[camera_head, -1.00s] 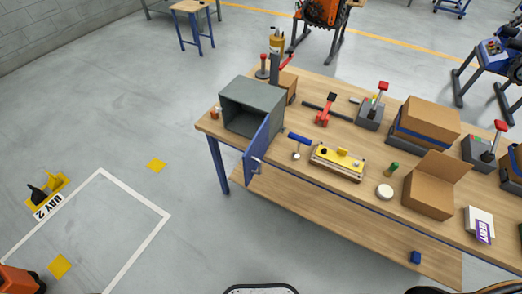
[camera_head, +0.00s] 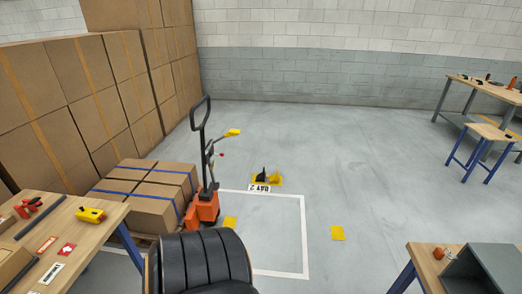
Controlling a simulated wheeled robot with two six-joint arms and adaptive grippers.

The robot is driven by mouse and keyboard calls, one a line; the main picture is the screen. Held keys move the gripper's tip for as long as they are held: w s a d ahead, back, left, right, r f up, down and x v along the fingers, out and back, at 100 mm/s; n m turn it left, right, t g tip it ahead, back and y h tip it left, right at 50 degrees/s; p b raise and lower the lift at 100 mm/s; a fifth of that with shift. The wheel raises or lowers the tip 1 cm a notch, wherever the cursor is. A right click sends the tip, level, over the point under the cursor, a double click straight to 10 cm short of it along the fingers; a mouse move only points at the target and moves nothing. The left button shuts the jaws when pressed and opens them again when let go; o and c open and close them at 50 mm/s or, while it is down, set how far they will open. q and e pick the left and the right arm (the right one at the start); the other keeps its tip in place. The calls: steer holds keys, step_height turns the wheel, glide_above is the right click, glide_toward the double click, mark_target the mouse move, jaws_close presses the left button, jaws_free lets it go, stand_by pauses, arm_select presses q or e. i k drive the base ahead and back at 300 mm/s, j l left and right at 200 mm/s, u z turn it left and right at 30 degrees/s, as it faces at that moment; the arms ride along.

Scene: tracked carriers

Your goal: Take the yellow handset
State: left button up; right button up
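A yellow handset-like device (camera_head: 91,215) with small dark marks lies on the wooden table at the lower left. Another small yellow piece (camera_head: 233,132) sits on a thin stalk beside the pallet truck's handle. I cannot tell for certain which of the two is the yellow handset. Neither of my grippers is in view.
An orange pallet truck (camera_head: 207,207) stands with strapped cartons (camera_head: 150,205) beside tall box stacks (camera_head: 80,95). A black ribbed padded object (camera_head: 200,262) fills the bottom centre. A wooden table (camera_head: 112,218) is at left, a bench (camera_head: 424,262) at lower right. Floor between is mostly clear.

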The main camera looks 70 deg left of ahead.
mark_target(86, 214)
steer(key=u, duration=4.2)
steer(key=i+l+u, duration=0.2)
steer(key=l+u, duration=0.2)
steer(key=i+l+u, duration=0.1)
steer(key=l+u, duration=0.7)
steer(key=i+l, duration=0.05)
steer(key=l, duration=0.05)
